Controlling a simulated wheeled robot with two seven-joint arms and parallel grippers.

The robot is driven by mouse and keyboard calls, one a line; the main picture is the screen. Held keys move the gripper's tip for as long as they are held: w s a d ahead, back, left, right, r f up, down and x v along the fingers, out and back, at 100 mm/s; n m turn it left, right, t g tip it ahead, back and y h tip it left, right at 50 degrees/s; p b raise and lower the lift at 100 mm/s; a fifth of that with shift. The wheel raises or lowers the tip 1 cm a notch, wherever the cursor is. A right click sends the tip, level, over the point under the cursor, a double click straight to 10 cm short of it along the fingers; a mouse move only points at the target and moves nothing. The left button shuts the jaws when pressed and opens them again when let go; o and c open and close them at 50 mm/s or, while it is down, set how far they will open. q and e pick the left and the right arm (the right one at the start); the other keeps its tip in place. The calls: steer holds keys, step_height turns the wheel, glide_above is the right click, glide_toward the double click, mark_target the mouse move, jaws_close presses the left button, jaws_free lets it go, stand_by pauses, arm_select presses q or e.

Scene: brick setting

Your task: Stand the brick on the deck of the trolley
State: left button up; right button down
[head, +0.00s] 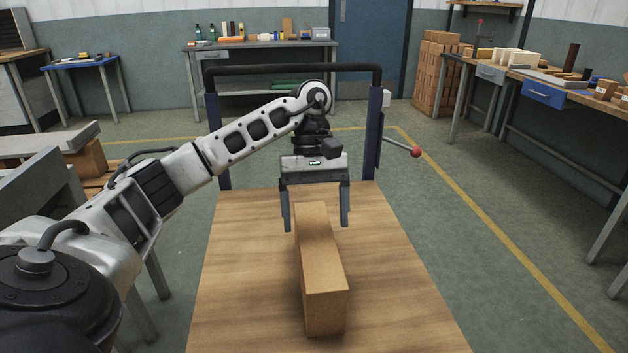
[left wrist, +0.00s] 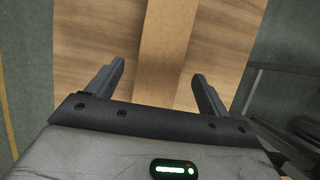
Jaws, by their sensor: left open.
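The brick (head: 322,255) is long and tan-brown. It lies lengthwise on the wooden deck (head: 235,290) of the trolley, its long side running away from me. My left gripper (head: 316,220) is open over the brick's far end, with one finger on each side in the picture. In the left wrist view the brick (left wrist: 165,50) passes between the open fingers (left wrist: 160,80), with a gap on both sides. I cannot tell how far the fingertips are above the deck. My right gripper is not in view.
The trolley's black handle bar (head: 290,69) and dark posts stand behind my left gripper. A red-knobbed lever (head: 415,152) sticks out to the right. Workbenches (head: 540,85) stand to the right and back. The deck is bare on both sides of the brick.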

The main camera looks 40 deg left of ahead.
arm_select(q)
steer(key=p+v, duration=0.2)
steer(key=v, duration=0.4)
steer(key=shift+a+r, duration=0.1)
stand_by(0.4)
